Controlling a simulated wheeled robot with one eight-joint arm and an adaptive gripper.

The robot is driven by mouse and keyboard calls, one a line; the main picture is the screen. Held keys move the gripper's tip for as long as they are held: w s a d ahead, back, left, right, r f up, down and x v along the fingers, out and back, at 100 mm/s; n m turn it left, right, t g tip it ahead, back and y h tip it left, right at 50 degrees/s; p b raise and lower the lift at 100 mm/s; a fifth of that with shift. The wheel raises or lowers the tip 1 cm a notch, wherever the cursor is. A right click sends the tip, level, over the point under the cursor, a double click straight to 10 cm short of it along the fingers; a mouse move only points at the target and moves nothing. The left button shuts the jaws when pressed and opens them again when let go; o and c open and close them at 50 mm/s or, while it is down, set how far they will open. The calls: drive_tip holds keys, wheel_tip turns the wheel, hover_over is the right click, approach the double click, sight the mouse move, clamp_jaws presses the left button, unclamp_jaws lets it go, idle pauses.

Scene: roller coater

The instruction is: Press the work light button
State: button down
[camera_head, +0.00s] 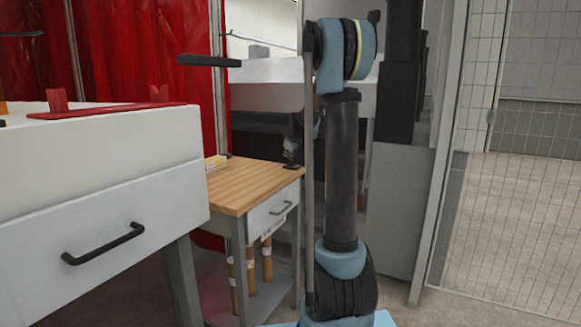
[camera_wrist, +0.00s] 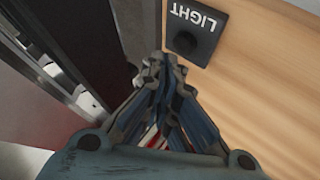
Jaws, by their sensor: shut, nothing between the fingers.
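The work light button is a dark round button on a small black box marked LIGHT (camera_wrist: 205,27), upside down in the wrist view. The box sits on the wooden tabletop close to its edge. In the head view a small dark box (camera_head: 291,167) shows at the table's back right corner, partly behind my arm. My gripper (camera_wrist: 163,64) is shut and empty. Its fingertips appear just short of the box in the wrist view, slightly left of the button. I cannot tell their height above it. In the head view my gripper (camera_head: 293,148) is small and dark, just above the box.
A white bench with a drawer (camera_head: 105,190) stands at the left. Red curtains and a grey machine are behind. A mesh fence (camera_head: 520,180) is at the right.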

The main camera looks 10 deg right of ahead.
drive_tip(key=shift+r, duration=2.65)
drive_tip(key=s+f+m+g, duration=0.2)
drive_tip(key=s+f, duration=0.2)
drive_tip(key=s, duration=1)
drive_tip(key=s+f+m+g, duration=0.1)
drive_tip(key=s+f+m, duration=0.25)
drive_tip(key=s, duration=1.05)
drive_tip(key=s+f+m+g, duration=0.2)
drive_tip(key=s+f, duration=0.3)
drive_tip(key=s, duration=1)
drive_tip(key=s+f+m+g+h, duration=0.1)
drive_tip(key=s+f+m+g, duration=0.1)
drive_tip(key=s+f, duration=0.7)
drive_tip(key=s+d, duration=0.1)
drive_tip(key=s, duration=0.3)
drive_tip(key=shift+s+f, duration=0.2)
drive_tip(key=shift+f, duration=0.05)
drive_tip(key=shift+m, duration=0.25)
